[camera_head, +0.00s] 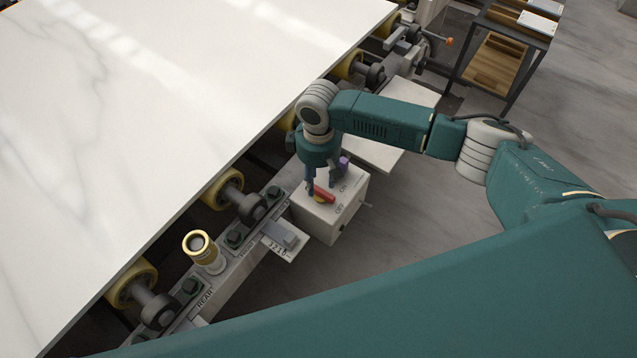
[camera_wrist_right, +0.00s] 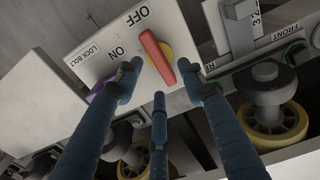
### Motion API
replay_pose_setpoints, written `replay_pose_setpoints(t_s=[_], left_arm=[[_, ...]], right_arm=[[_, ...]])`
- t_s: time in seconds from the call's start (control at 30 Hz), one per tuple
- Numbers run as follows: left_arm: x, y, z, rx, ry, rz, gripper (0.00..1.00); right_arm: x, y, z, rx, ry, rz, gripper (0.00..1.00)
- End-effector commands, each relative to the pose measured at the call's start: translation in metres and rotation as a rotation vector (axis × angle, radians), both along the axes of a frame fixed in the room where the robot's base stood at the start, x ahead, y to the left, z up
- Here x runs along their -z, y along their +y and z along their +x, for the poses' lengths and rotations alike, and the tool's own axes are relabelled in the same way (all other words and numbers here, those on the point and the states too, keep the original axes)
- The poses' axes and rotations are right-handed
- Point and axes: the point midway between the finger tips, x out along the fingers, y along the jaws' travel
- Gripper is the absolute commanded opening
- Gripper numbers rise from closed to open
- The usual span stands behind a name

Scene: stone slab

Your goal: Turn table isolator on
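The isolator (camera_head: 336,215) is a pale box on the machine's side, with a red handle (camera_head: 324,193) on a yellow round base (camera_head: 319,199). In the right wrist view the red handle (camera_wrist_right: 156,57) is tilted, its upper end close to the OFF label (camera_wrist_right: 131,16); the ON label (camera_wrist_right: 118,51) is to its left. My right gripper (camera_wrist_right: 160,80) is open, its three blue fingers spread around the handle's lower end and base. I cannot tell whether any finger touches it. In the head view it points down at the box. My left gripper is not in view.
A purple lock bolt (camera_head: 344,162) is at the box's far side, close to my fingers. The stone slab (camera_head: 150,110) lies left of my arm on yellow rollers (camera_head: 222,188). A brass fitting (camera_head: 199,245) stands nearby. The floor (camera_head: 420,240) right of the box is clear.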

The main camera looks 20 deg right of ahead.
Motion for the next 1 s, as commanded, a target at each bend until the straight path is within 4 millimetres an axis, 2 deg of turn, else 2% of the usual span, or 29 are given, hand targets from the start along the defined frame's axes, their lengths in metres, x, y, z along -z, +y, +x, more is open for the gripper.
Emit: replay_pose_setpoints(t_s=[0.1,0.2,0.53,0.57,0.7,0.77,1.0], left_arm=[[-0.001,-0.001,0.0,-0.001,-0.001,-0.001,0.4],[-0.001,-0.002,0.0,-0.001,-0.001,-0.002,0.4],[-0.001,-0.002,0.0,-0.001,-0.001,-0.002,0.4],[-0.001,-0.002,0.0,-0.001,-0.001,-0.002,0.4],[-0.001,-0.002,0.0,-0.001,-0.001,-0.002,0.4],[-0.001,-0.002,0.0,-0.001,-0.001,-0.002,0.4],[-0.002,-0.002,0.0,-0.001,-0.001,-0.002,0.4]], right_arm=[[0.016,0.0,0.0,0.001,0.002,-0.001,0.4],[0.025,0.0,0.0,0.0,0.001,-0.001,0.4],[0.029,0.0,0.0,-0.001,0.0,0.0,0.4],[0.029,0.0,0.0,-0.001,-0.001,0.001,0.38],[0.029,0.0,0.0,-0.001,-0.001,0.001,0.1],[0.029,0.0,0.0,-0.001,-0.001,0.001,0.0],[0.028,0.0,0.0,-0.009,-0.001,0.001,0.0]])
